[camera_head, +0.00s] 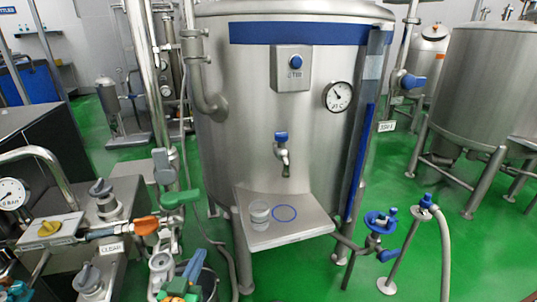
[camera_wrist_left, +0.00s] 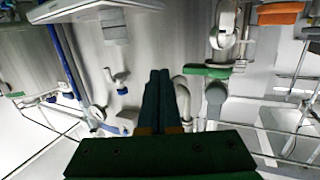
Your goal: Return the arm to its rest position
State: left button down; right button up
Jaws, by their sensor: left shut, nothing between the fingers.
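My left gripper (camera_head: 192,268) shows at the bottom edge of the head view, left of centre. Its green and blue parts overlap the pipework there. In the left wrist view its two dark fingers (camera_wrist_left: 158,90) are together, with nothing between them. It is apart from the tank's tray (camera_head: 290,235), which lies farther away and to the right. A small clear cup (camera_head: 259,212) stands on that tray, left of a blue ring mark (camera_head: 284,213). My right gripper is not in view.
A large steel tank (camera_head: 240,110) stands behind the tray, with a blue-handled tap (camera_head: 282,147) above it. Pipes, a green-handled valve (camera_head: 180,198) and an orange-handled valve (camera_head: 146,226) crowd the left. Blue-handled valves (camera_head: 381,221) stand right of the tray. Green floor shows between.

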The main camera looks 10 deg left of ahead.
pick_arm(q)
jog(key=s+d+f+g+h, duration=0.1)
jog(key=s+d+f+g, duration=0.15)
jog(key=f, duration=0.55)
jog(key=s+d+f+m+g, duration=0.1)
jog(key=s+f+g, duration=0.25)
jog(key=f, duration=0.45)
jog(key=s+d+f+g+h, duration=0.15)
jog(key=s+f, duration=0.25)
jog(key=f, duration=0.5)
jog(key=s+f+m+g, duration=0.1)
jog(key=s+f+g, duration=0.3)
jog(key=s, duration=0.9)
jog(key=s+f+m+g+y, duration=0.1)
jog(key=s+f+g, duration=0.3)
jog(key=s+f, duration=0.5)
jog(key=s, duration=0.4)
jog(key=shift+s+d+f, duration=0.15)
jog(key=shift+d+f, duration=0.05)
jog(key=shift+d, duration=0.05)
